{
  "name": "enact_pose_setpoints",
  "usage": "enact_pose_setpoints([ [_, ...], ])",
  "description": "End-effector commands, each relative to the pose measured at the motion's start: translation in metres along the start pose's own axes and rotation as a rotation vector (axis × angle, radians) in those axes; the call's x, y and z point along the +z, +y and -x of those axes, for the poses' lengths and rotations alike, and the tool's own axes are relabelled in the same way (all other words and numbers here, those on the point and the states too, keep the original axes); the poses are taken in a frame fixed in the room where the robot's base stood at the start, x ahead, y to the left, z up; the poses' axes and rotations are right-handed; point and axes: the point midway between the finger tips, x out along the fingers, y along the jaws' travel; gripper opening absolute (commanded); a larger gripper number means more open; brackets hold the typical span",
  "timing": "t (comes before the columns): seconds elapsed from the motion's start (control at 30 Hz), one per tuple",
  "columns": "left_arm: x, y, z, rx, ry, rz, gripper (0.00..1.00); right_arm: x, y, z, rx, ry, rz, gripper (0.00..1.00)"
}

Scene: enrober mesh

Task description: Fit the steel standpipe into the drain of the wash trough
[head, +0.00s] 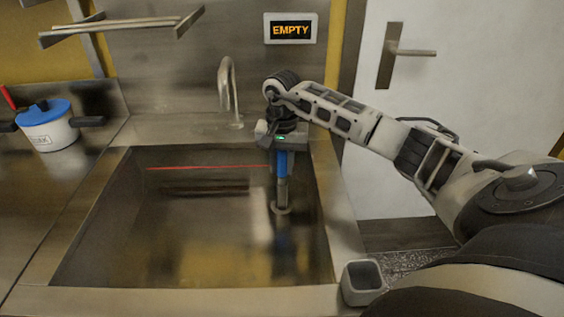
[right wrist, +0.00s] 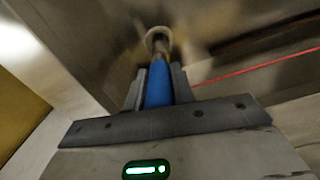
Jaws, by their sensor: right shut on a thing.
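The standpipe (head: 283,166) is upright in the right part of the wash trough (head: 103,200), with a blue upper part and a steel lower part. My right gripper (head: 281,150) is shut on its blue part, one finger on each side, as the right wrist view also shows (right wrist: 159,82). The pipe's lower end meets the round drain ring (head: 281,210) on the trough floor. The ring also shows beyond the pipe in the right wrist view (right wrist: 158,35). I cannot tell whether the end is inside the drain or just over it. My left gripper is out of view.
A faucet (head: 230,85) stands behind the trough, left of my right gripper. A sign (head: 290,29) on the wall reads EMPTY. A red line (head: 205,168) runs along the trough's back wall. A blue-lidded pot (head: 47,130) stands left; a grey square cup (head: 363,280) sits at the right front corner.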

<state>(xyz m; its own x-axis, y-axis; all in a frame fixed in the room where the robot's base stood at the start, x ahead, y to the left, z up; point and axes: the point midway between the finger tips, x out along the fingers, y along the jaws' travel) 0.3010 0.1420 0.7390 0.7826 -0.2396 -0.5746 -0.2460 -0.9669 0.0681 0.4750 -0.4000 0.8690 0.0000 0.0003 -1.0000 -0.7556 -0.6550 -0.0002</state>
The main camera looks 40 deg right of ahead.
Motion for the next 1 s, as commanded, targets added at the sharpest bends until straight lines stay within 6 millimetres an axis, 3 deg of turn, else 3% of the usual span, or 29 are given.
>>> enact_pose_setpoints([
  [0.17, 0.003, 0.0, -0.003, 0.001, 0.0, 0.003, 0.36, 0.0, 0.0, -0.004, 0.001, 0.001, 0.0, 0.0],
  [0.2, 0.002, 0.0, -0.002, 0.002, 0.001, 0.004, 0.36, 0.0, 0.0, -0.003, 0.001, 0.0, 0.0, 0.33],
  [0.27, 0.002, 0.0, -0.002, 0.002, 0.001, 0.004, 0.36, 0.0, 0.0, -0.003, 0.001, 0.0, 0.0, 0.47],
  [0.67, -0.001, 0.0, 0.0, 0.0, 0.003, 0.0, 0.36, -0.001, 0.0, 0.006, -0.001, 0.002, 0.0, 0.47],
  [1.0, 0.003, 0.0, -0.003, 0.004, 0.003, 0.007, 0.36, -0.001, -0.001, 0.076, -0.003, 0.005, 0.0, 0.47],
])
